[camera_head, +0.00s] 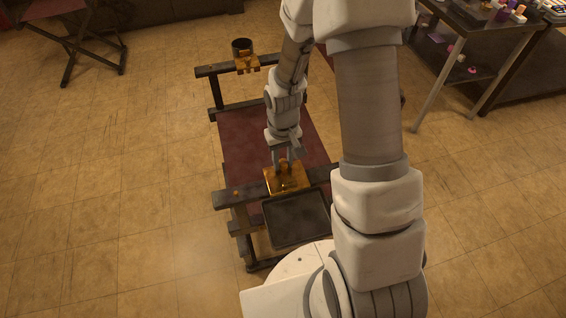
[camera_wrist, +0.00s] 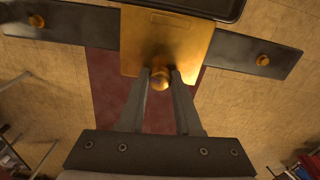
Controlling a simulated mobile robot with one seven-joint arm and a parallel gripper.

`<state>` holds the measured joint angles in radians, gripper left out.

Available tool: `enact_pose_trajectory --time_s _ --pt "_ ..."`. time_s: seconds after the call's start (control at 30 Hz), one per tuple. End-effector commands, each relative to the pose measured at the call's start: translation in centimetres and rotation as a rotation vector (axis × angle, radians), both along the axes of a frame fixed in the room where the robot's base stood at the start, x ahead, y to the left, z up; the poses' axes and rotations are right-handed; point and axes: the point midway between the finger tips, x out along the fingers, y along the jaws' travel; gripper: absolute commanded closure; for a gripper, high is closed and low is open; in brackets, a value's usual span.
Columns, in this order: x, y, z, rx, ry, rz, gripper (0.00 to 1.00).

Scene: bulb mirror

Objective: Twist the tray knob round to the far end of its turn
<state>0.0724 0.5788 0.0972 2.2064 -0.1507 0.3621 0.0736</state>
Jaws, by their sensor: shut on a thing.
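The tray (camera_head: 297,219) is dark and rectangular, at the near end of a low chair-like frame with a dark red seat. A brass plate (camera_head: 283,179) joins it to the frame's dark armrest bar. In the wrist view the brass plate (camera_wrist: 195,38) fills the top middle, and the tray's edge (camera_wrist: 200,8) shows above it. The round brass knob (camera_wrist: 160,80) sits at the plate's lower edge. My gripper (camera_wrist: 160,75) is shut on the knob, one finger on each side. In the head view my gripper (camera_head: 284,165) comes down onto the brass plate and hides the knob.
The far armrest bar (camera_head: 213,71) carries a brass bracket with a dark cup holder (camera_head: 242,47). Small brass knobs (camera_wrist: 262,60) sit on the near bar. A folding chair (camera_head: 72,28) stands at upper left, a cluttered table (camera_head: 480,20) at upper right. The floor left is clear.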

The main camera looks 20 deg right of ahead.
Motion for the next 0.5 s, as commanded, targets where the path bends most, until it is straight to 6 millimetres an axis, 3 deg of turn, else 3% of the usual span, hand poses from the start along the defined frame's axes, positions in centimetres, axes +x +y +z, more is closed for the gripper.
enact_pose_trajectory --time_s 0.5 --pt "-0.06 -0.01 0.11 0.001 0.001 0.495 1.00"
